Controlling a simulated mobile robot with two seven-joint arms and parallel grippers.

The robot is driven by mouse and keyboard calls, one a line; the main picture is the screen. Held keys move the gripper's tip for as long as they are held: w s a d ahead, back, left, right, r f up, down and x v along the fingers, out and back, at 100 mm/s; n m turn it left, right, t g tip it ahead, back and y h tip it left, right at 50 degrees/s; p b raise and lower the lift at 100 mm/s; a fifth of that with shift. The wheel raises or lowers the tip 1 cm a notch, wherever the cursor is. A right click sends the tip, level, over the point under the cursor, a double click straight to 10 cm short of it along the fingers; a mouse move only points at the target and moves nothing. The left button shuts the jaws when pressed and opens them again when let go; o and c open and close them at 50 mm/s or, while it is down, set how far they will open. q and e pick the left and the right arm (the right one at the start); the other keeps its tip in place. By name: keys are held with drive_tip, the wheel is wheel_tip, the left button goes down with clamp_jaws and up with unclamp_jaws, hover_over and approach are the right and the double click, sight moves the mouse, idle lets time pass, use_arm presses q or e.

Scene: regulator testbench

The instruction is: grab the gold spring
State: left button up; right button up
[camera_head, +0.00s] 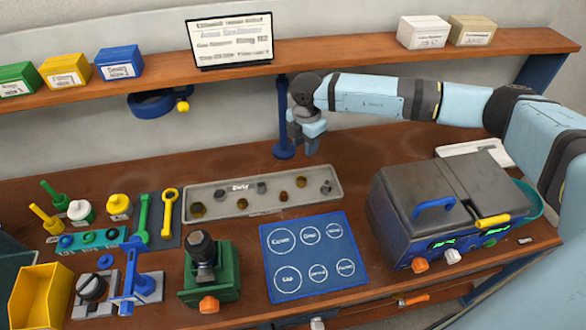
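A long grey parts tray (222,213) lies on the bench with several small grey and gold or brass-coloured parts in it. One gold-coloured part (241,203) sits left of the tray's middle and another (285,196) right of it. At this size I cannot tell which of them is the gold spring. My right gripper (311,149) points down above and behind the tray's right end, apart from the parts. Its fingers are small and seen at an angle, so their opening is unclear. My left gripper is not in view.
A blue post (283,120) stands close left of my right gripper. A blue mat (313,255) lies in front of the tray, with a dark grey machine (400,200) to its right. A green fixture (212,275) stands front left. A shelf (330,49) runs above the bench.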

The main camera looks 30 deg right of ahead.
drive_tip(key=p, duration=0.1)
hover_over(303, 176)
drive_tip(key=f, duration=0.7)
drive_tip(key=shift+s+f, duration=0.35)
drive_tip(key=shift+s, duration=0.05)
drive_tip(key=shift+f+p, duration=0.35)
drive_tip(key=shift+f, duration=0.15)
wheel_tip(303, 176, down, 5)
drive_tip(key=shift+w+a+r+p, duration=0.1)
drive_tip(key=shift+a+p, duration=0.05)
drive_tip(key=shift+p, duration=0.55)
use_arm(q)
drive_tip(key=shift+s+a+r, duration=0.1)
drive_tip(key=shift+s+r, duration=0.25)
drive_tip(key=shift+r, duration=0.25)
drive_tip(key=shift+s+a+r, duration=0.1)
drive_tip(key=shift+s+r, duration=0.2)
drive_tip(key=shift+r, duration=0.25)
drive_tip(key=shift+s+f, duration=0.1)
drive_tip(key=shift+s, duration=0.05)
use_arm(e)
drive_tip(key=c, duration=0.5)
